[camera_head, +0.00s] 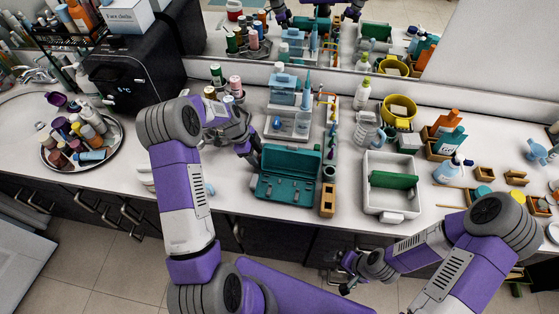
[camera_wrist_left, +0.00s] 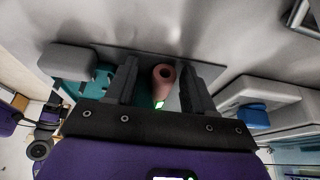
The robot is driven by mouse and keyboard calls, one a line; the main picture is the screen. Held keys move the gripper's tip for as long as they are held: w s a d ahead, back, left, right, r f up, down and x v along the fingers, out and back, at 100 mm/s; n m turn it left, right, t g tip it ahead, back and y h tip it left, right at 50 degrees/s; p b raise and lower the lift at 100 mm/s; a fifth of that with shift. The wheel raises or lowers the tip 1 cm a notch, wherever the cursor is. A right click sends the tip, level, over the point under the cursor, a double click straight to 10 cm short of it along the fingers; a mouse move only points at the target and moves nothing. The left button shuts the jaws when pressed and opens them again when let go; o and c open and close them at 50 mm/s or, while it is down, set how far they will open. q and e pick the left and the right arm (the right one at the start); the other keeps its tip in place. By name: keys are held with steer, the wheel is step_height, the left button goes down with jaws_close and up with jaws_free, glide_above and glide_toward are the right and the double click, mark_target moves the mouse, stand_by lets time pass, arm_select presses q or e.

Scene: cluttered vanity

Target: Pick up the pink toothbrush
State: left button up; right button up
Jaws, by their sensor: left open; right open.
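I cannot clearly make out a pink toothbrush in the head view. In the left wrist view a pink cylinder (camera_wrist_left: 163,74) with a dark hole in its end shows between the fingers; I cannot tell whether it is the toothbrush or whether it is touched. My left gripper (camera_head: 255,160) is open at the back left corner of an open teal case (camera_head: 285,190), partly hidden by my arm. Its spread fingers show in the wrist view (camera_wrist_left: 158,64). My right gripper (camera_head: 346,281) is open and empty, low in front of the counter.
A white tray (camera_head: 392,214) holding a green block stands right of the teal case. A small wooden box (camera_head: 328,200) stands between them. A round tray (camera_head: 50,157) of bottles and a black box (camera_head: 135,80) are at left. The mirror runs along the back.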

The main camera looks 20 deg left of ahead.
arm_select(q)
steer(key=shift+d, duration=0.1)
steer(key=shift+c, duration=0.2)
jaws_close()
